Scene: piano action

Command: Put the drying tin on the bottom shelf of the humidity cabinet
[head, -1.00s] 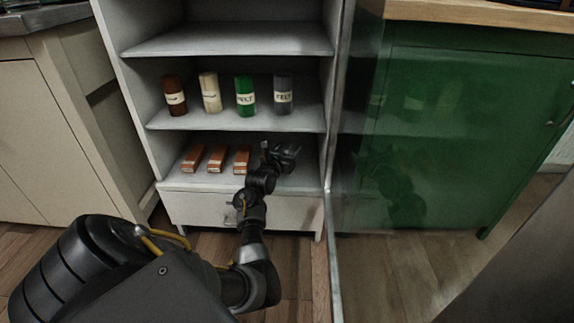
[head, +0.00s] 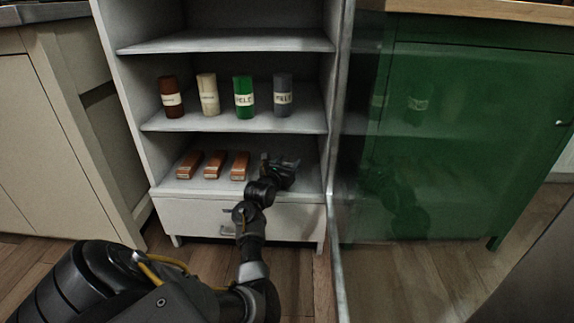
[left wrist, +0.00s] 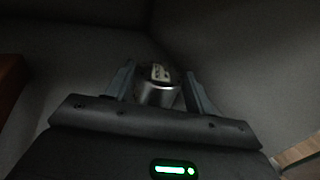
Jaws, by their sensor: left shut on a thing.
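The humidity cabinet (head: 135,115) stands open in the head view. My left gripper (head: 280,172) is inside it, low over the right part of the bottom shelf (head: 222,188). In the left wrist view the left gripper (left wrist: 160,88) is shut on the drying tin (left wrist: 158,94), a small silvery round tin with a pale label on top. The tin is hidden behind the gripper in the head view, and I cannot tell whether it touches the shelf. My right gripper is out of view.
Three orange-brown boxes (head: 214,165) lie on the bottom shelf, left of the gripper. Labelled cylinders, one a green cylinder (head: 244,97), stand on the middle shelf (head: 215,122). The top shelf (head: 225,42) looks bare. A glass door (head: 338,240) stands open at right.

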